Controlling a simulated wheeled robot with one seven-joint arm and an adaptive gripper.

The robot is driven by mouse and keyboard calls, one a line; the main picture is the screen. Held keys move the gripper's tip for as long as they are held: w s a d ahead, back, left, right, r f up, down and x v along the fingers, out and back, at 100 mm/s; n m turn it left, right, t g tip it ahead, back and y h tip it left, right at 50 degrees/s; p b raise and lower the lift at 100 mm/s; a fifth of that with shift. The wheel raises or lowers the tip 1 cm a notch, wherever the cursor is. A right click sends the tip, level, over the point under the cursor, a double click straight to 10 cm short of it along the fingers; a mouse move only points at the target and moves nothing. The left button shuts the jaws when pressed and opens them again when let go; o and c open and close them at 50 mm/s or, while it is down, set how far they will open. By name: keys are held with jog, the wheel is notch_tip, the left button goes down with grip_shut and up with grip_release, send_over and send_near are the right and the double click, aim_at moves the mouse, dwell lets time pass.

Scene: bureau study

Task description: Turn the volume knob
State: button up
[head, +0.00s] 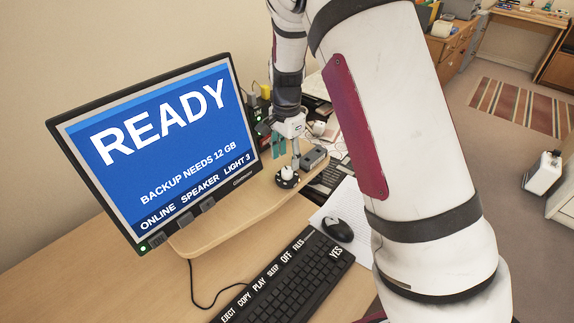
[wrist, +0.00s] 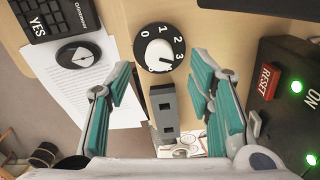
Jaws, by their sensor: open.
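The volume knob (wrist: 158,48) is a round black dial with a white cap and the numbers 0 to 3 showing around its edge. In the wrist view it lies at top centre, beyond and between my fingertips; its exact setting is hard to read. In the head view the knob (head: 287,176) sits on the wooden stand's right end. My gripper (wrist: 163,75) is open, with teal finger pads spread apart and nothing between them touching the knob.
A grey box (wrist: 165,112) lies close to the knob. A black panel (wrist: 285,110) with a red RESET button and green lights is at right. The monitor (head: 165,150) reads READY. A keyboard (head: 285,278) and mouse (head: 337,229) are in front.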

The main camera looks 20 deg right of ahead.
aim_at(287, 170)
notch_tip(287, 170, up, 7)
jog(key=shift+r, duration=0.15)
dwell(0.4)
jog(key=s+r+n+t+y+p, duration=0.1)
jog(key=s+r+n, duration=0.4)
jog(key=s+r, duration=0.5)
jog(key=s+r+n+t, duration=0.2)
jog(key=s+r+n, duration=0.3)
jog(key=s, duration=0.8)
jog(key=s+n+t+h, duration=0.1)
jog(key=s+n, duration=0.2)
jog(key=s, duration=0.6)
jog(key=shift+s+d+r+n, duration=0.25)
jog(key=shift+s+r+n, duration=0.15)
jog(key=shift+r, duration=0.05)
